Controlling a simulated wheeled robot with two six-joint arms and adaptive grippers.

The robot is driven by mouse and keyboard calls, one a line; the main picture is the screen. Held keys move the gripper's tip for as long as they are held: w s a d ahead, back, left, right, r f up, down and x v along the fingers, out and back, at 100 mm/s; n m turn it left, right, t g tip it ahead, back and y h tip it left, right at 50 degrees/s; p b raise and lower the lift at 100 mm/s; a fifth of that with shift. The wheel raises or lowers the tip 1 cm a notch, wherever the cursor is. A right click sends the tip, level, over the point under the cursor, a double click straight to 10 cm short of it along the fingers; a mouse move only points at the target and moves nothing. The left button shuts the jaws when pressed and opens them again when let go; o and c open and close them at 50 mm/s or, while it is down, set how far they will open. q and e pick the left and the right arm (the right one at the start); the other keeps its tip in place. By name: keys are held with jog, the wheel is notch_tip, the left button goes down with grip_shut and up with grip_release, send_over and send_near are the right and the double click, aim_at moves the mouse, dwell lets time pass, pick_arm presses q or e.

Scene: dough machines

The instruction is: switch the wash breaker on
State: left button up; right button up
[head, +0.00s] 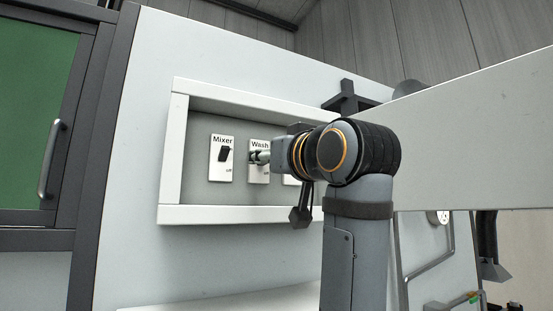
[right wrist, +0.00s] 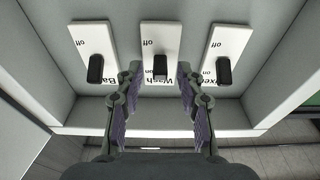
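The wash breaker (right wrist: 160,66) is the middle switch, a white plate with a black lever and "on" and "off" marks. In the head view its plate (head: 259,175) is partly covered by my right gripper (head: 260,157). In the right wrist view, which is upside down, my right gripper (right wrist: 159,76) is open. Its two fingers are apart, one on each side of the wash lever, with gaps visible. The lever sits toward the "on" end of its plate, much like its neighbours; its exact setting is hard to tell. My left gripper is not in view.
The mixer breaker (head: 222,159) is left of the wash one in the head view. A third breaker (right wrist: 96,66) is on the other side. All sit inside a white-framed recess (head: 235,214). A large white panel (head: 475,140) stands at the right, close to my arm.

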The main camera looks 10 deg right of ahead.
jog(key=v, duration=1.1)
jog(key=shift+s, duration=0.25)
jog(key=shift+f, duration=0.15)
